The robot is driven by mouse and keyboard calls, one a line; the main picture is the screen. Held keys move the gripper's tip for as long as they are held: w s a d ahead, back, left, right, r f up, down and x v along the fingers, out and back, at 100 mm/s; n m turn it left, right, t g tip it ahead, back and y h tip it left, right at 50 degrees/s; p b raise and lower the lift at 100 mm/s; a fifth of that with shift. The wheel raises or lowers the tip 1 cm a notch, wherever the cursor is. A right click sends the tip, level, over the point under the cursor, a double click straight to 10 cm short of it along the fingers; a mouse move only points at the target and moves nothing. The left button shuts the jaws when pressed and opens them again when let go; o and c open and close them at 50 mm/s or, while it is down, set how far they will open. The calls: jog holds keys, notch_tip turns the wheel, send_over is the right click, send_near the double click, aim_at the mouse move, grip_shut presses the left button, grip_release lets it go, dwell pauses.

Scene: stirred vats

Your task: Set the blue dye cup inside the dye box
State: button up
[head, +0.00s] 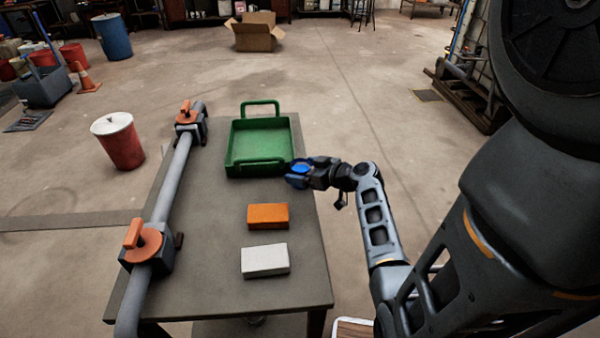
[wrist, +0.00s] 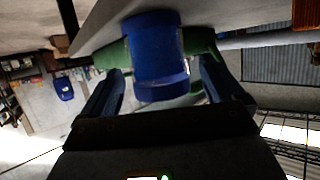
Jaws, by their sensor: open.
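The blue dye cup (head: 300,168) is by the table's right edge, close to the near right corner of the green box with two handles (head: 240,165). It is outside that box, which looks empty and appears to be the dye box. My gripper (head: 298,175) is at the cup, reaching in from the right. In the wrist view the cup (wrist: 157,60) sits between the two fingers (wrist: 165,88), which stand apart with a gap beside it. The gripper is open. Green parts of the box show behind the cup. The cup's base is hidden in the head view.
An orange block (head: 268,216) and a white block (head: 265,261) lie nearer on the table (head: 215,285). A grey pipe (head: 172,178) with two orange-handled valves (head: 143,242) runs along the left edge. The table between pipe and blocks is clear.

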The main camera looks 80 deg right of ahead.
jog(key=shift+x, duration=0.75)
jog(key=shift+c, duration=0.2)
jog(key=c, duration=1.2)
jog(key=shift+r, duration=0.1)
jog(key=shift+c, duration=0.2)
